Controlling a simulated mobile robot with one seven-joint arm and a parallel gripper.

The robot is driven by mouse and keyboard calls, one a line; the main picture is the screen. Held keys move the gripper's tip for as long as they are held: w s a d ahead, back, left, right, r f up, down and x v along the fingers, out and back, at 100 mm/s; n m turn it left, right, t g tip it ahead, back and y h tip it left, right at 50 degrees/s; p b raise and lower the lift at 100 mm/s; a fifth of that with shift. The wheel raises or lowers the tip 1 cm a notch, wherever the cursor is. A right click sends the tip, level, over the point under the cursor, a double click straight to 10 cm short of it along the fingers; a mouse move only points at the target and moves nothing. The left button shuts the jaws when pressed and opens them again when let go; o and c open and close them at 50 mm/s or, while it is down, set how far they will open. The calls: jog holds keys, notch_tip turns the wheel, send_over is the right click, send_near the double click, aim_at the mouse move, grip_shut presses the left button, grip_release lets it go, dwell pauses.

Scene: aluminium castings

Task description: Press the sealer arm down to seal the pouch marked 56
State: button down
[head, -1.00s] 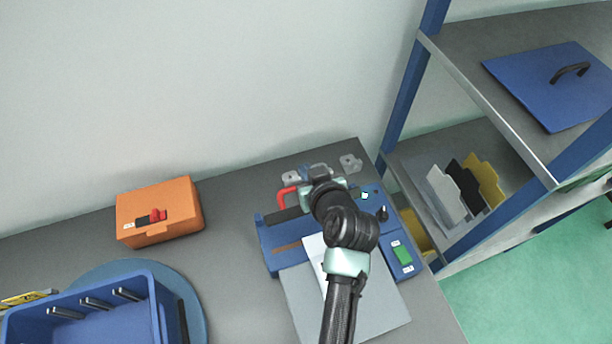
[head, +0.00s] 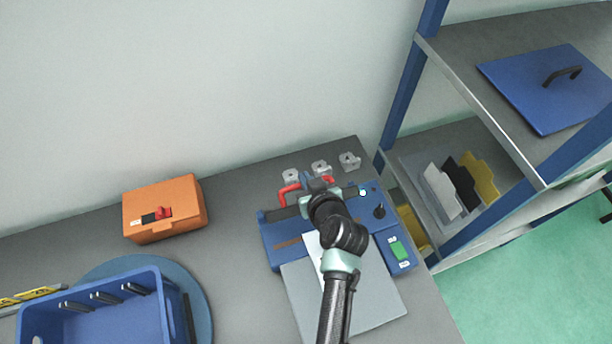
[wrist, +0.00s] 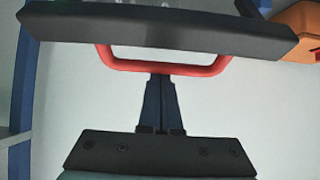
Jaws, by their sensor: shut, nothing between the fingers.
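The blue sealer (head: 275,232) stands on the grey bench, partly hidden by my arm. Its black sealer arm (head: 284,214) carries a red handle (head: 289,193). In the wrist view the black bar (wrist: 160,30) crosses the top, with the red handle (wrist: 165,67) below it. My gripper (wrist: 160,78) is shut and empty, its tips at the middle of the handle; I cannot tell whether they touch. In the head view my gripper (head: 319,183) is over the sealer arm. A pale pouch (head: 311,246) lies at the sealer's front, partly behind my arm; no number is readable.
An orange box (head: 165,225) with a red switch and a blue crate (head: 105,325) on a round blue base are to the left. Small grey castings (head: 349,161) stand behind the sealer. A shelf rack (head: 409,90) stands close on the right. Bare bench lies between box and sealer.

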jog(key=shift+s+f+t+b, duration=0.1)
jog(key=shift+f+t+b, duration=0.15)
jog(key=shift+b, duration=0.5)
jog(key=shift+s+d+r+b, duration=0.1)
jog(key=shift+s+r+b, duration=0.05)
jog(key=shift+b, duration=0.15)
jog(key=shift+s+d+t+b, duration=0.1)
jog(key=shift+s+t+b, duration=0.25)
jog(key=shift+b, duration=0.55)
jog(key=b, duration=0.3)
jog(key=s+f+t+b, duration=0.1)
jog(key=b, duration=0.2)
jog(key=shift+s+d+f+y+b, duration=0.25)
jog(key=shift+y+b, duration=0.05)
jog(key=shift+y, duration=0.1)
jog(key=b, duration=0.2)
jog(key=s+t+b, duration=0.1)
jog(key=b, duration=0.2)
jog(key=t+b, duration=0.1)
jog(key=b, duration=0.1)
jog(key=shift+s+d+f+y, duration=0.25)
jog(key=shift+s+f+y, duration=0.05)
jog(key=shift+f, duration=0.05)
jog(key=s+t+b, duration=0.1)
jog(key=b, duration=0.3)
jog(key=shift+d, duration=0.15)
jog(key=shift+s+d+f+b, duration=0.15)
jog(key=shift+s+b, duration=0.3)
jog(key=shift+b, duration=0.8)
jog(key=shift+s, duration=0.15)
